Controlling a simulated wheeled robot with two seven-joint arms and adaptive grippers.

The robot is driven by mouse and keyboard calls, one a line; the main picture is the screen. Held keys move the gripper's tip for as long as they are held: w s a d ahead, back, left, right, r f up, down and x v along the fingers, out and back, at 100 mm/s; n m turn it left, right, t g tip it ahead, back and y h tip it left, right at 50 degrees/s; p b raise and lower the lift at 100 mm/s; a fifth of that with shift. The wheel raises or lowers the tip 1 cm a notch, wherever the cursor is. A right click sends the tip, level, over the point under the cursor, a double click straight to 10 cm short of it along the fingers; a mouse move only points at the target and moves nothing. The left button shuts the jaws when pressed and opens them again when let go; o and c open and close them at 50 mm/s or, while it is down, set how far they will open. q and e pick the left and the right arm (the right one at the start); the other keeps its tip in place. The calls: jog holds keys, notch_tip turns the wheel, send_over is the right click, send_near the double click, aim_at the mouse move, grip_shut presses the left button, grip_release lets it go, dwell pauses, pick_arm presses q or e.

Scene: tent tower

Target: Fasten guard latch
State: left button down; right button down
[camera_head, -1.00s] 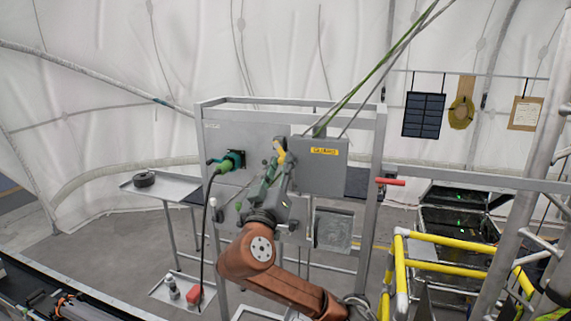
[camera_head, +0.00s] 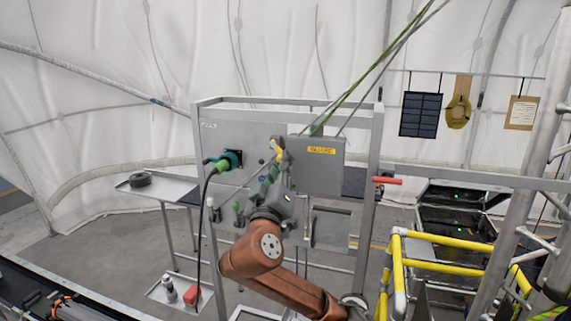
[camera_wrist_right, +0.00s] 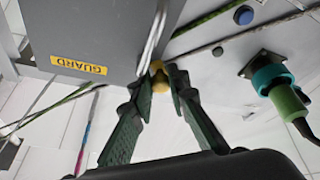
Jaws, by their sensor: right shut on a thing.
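The grey guard box (camera_head: 316,172) with a yellow label stands on the front of the metal panel; its label reads GUARD in the right wrist view (camera_wrist_right: 78,64). A small yellow latch part (camera_wrist_right: 160,85) sits at the box's edge and also shows in the head view (camera_head: 277,145). My right gripper (camera_wrist_right: 161,80) has its two dark green fingers closed around this yellow part. In the head view the right gripper (camera_head: 276,156) reaches up to the box's left edge. The fingers partly hide the latch, so I cannot tell whether it is fastened. My left gripper is not in view.
A green connector (camera_head: 221,165) with a black cable is plugged in left of the box; the cable hangs down the panel. A blue button (camera_wrist_right: 243,15) is on the panel. A side tray (camera_head: 160,188) stands left, yellow rails (camera_head: 445,241) right. Ropes run above the box.

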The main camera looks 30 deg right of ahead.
jog(key=n+y, duration=0.1)
jog(key=n, duration=0.1)
jog(key=r+n+y+p, duration=0.1)
jog(key=n, duration=0.1)
jog(key=s+r+n+y, duration=0.1)
jog(key=n, duration=0.2)
jog(key=shift+s+d+r+t, duration=0.1)
jog(key=shift+d+r+t, duration=0.05)
jog(key=shift+d+t, duration=0.2)
jog(key=shift+r+n+y, duration=0.3)
jog(key=shift+n+y, duration=0.1)
jog(key=shift+n, duration=0.8)
jog(key=shift+r+n+y, duration=0.3)
jog(key=shift+n+y, duration=0.1)
jog(key=shift+n, duration=0.8)
